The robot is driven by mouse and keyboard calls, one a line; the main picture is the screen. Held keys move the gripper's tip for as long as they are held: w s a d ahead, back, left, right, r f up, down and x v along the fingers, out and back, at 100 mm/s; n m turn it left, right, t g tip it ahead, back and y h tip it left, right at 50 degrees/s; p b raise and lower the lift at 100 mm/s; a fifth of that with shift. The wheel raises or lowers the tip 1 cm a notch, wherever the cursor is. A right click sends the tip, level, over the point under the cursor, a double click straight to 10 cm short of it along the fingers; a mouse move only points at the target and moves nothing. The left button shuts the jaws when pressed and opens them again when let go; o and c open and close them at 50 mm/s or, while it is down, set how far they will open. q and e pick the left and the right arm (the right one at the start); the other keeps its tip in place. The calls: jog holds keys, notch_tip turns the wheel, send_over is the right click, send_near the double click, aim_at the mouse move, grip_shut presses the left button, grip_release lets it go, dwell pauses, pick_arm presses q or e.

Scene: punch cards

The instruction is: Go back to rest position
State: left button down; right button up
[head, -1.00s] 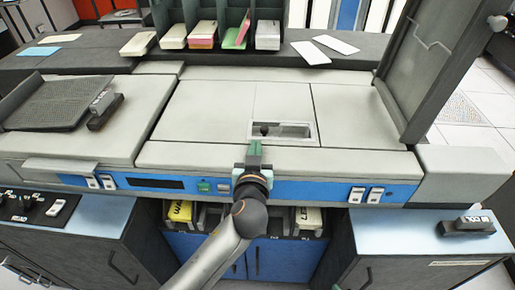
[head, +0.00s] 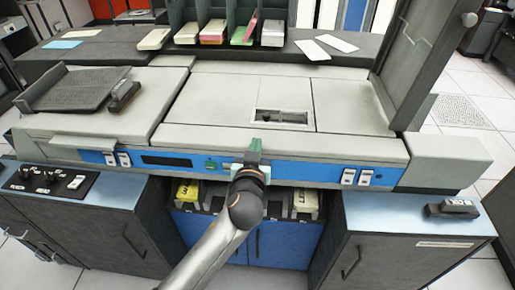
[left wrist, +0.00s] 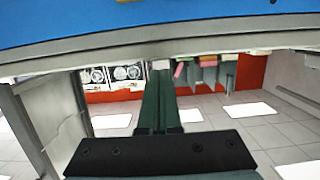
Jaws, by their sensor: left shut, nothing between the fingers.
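My left gripper (head: 254,147) is in front of the blue control strip of the grey card machine (head: 228,85) in the head view. Its arm comes up from the bottom of the picture. In the left wrist view the two dark green fingers (left wrist: 158,100) lie together, shut and empty. The machine's recessed slot (head: 282,117) is just beyond the gripper, with a small dark thing in it. My right gripper is in neither view.
Card stacks (head: 214,32) stand in dark dividers at the back. Loose white cards (head: 312,49) lie on the dark shelf. A raised dark panel (head: 418,60) stands at the right.

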pick_arm(q)
jog(key=shift+d+r, duration=0.1)
jog(key=shift+r, duration=0.2)
jog(key=s+a+f+m+g+h+p, duration=0.1)
jog(key=s+a+f+g+p, duration=0.15)
jog(key=s+f, duration=0.5)
jog(key=s+a+f+g+h+p, duration=0.1)
jog(key=s+a+f+g, duration=0.15)
jog(key=s+f, duration=0.45)
jog(key=s+a+f+p, duration=0.1)
jog(key=s+a+f, duration=0.1)
jog(key=s, duration=0.2)
jog(key=s+a+f+g+p, duration=0.1)
jog(key=s+a+f, duration=0.1)
jog(key=s, duration=0.3)
jog(key=s+a+f, duration=0.2)
jog(key=s+a, duration=0.1)
jog(key=s, duration=0.2)
jog(key=shift+m+p, duration=0.4)
jog(key=shift+a, duration=0.1)
